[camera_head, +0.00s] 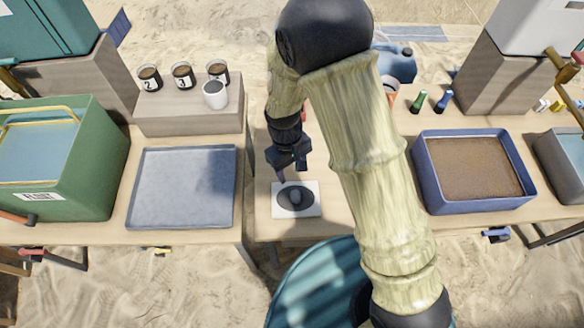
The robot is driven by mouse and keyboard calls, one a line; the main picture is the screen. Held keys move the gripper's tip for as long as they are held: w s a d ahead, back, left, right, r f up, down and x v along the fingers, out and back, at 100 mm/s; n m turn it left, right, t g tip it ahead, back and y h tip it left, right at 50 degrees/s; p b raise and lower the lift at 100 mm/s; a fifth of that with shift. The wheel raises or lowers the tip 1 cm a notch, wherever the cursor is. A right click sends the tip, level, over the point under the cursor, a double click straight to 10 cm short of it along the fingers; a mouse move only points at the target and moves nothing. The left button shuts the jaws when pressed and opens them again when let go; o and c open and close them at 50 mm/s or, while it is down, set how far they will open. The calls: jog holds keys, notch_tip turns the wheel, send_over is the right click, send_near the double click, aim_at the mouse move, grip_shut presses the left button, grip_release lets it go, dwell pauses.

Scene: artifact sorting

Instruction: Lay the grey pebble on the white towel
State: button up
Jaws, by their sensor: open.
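The grey pebble (295,196) rests on a dark oval plate in the middle of a small white square base (311,210), near the table's front edge. My gripper (290,172) points down just above and behind the pebble, apart from it as far as I can tell. It is open, with nothing seen between its fingers.
Numbered cups (150,78) and a white cup (215,94) stand on a grey block (188,116). A green bin (105,150) stands at left. A blue tray of brown soil (427,188) is at right. A gap separates the two tables. My arm hides part of the right table.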

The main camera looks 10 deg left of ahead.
jog(key=s+d+r+m+t, duration=0.1)
jog(key=d+r+m, duration=0.3)
jog(key=d+r, duration=0.4)
jog(key=s+d+r+m+t+y, duration=0.1)
jog(key=d+r+m, duration=0.4)
jog(key=d, duration=1.1)
notch_tip(320, 180, up, 3)
jog(key=shift+s+t, duration=0.4)
jog(key=shift+t, duration=0.4)
jog(key=shift+a, duration=0.1)
